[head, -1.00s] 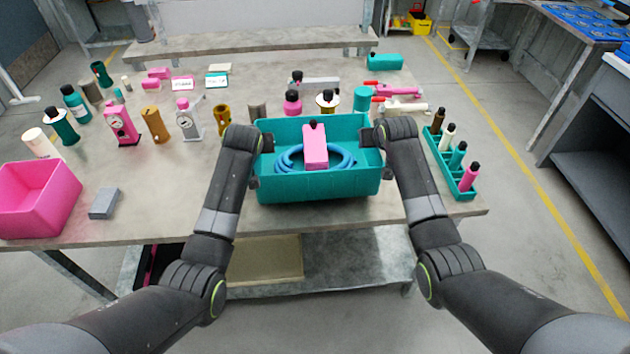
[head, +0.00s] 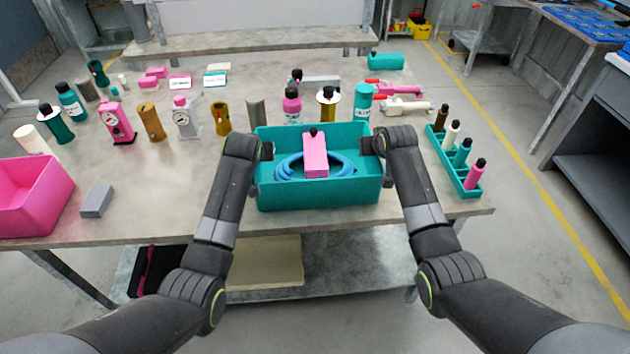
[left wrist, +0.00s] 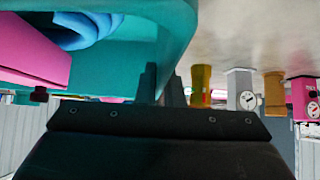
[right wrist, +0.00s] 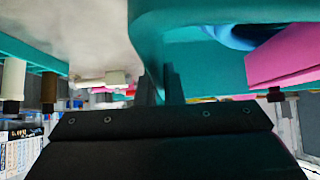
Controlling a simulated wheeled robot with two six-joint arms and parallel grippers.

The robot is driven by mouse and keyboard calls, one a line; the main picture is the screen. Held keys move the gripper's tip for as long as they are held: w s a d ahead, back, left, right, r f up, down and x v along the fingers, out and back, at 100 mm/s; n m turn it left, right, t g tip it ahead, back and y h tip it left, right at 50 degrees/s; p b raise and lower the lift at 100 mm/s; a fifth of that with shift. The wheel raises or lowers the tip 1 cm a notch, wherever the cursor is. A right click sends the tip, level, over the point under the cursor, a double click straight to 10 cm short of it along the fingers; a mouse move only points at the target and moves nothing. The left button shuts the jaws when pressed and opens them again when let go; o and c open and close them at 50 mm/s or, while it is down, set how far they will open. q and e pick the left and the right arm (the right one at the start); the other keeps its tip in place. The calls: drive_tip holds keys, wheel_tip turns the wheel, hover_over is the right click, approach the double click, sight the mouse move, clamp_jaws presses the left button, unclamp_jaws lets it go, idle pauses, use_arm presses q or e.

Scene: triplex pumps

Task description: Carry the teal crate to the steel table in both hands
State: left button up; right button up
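The teal crate (head: 318,194) is at the front middle of the worktable (head: 150,215). I cannot tell whether its base touches the tabletop. Inside lie a coiled blue hose (head: 345,168) and a pink block-shaped part with a black knob (head: 315,155). My left gripper (head: 266,151) is shut on the crate's left wall, and my right gripper (head: 373,144) on its right wall. In the left wrist view the fingers (left wrist: 163,88) straddle the crate wall; the right wrist view shows the same (right wrist: 159,88). The crate looks level. I cannot tell which bench is the steel table.
A pink bin (head: 35,200) and grey block (head: 97,202) stand left. Several bottles and pump parts stand behind the crate. A teal bottle rack (head: 455,165) is close on the right. A long bench (head: 250,42) stands behind, another (head: 575,25) at upper right. Floor (head: 500,260) is clear at right.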

use_arm(q)
drive_tip(key=o, duration=0.4)
drive_tip(key=shift+s+r, duration=0.1)
drive_tip(key=shift+r, duration=0.05)
use_arm(e)
drive_tip(key=o, duration=0.4)
drive_tip(key=shift+s+r, duration=0.1)
drive_tip(key=shift+r, duration=0.1)
use_arm(q)
drive_tip(key=shift+s+r, duration=0.15)
drive_tip(key=shift+r, duration=0.1)
drive_tip(key=v, duration=1.1)
drive_tip(key=shift+s+r, duration=0.1)
drive_tip(key=shift+s, duration=0.05)
use_arm(e)
drive_tip(key=shift+v, duration=6)
use_arm(q)
drive_tip(key=shift+a, duration=0.1)
